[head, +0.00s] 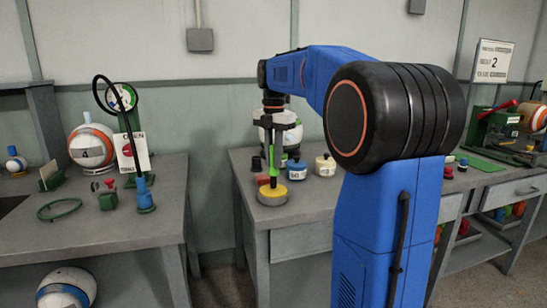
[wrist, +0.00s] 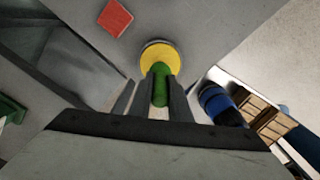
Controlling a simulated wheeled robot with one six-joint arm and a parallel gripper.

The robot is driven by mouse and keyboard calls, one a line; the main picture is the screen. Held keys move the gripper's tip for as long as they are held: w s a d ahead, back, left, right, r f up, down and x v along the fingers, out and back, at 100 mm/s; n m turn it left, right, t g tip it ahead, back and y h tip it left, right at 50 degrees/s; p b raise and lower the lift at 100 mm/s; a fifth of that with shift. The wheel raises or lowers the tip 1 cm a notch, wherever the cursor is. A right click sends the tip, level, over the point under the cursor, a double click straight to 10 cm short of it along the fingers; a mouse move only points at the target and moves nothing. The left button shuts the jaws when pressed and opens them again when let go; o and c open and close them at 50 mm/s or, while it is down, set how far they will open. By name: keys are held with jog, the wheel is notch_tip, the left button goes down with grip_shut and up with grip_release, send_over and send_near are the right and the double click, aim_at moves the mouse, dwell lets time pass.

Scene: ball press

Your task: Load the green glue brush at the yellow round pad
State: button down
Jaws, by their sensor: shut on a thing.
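The green glue brush (head: 276,150) hangs upright below my arm, and it also shows in the wrist view (wrist: 160,91). My gripper (wrist: 161,92) is shut on it, one dark finger on each side. The yellow round pad (head: 272,190) sits on a round grey base near the left front corner of the middle table, and it shows in the wrist view (wrist: 160,57) just past the brush. The brush's lower end is over the pad and looks at or very near its surface. I cannot tell whether it touches.
A gap separates the tables.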

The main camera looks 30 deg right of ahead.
jog(key=shift+f, duration=0.4)
dwell(1.2)
jog(key=shift+r, duration=3.55)
jog(key=shift+w, duration=0.1)
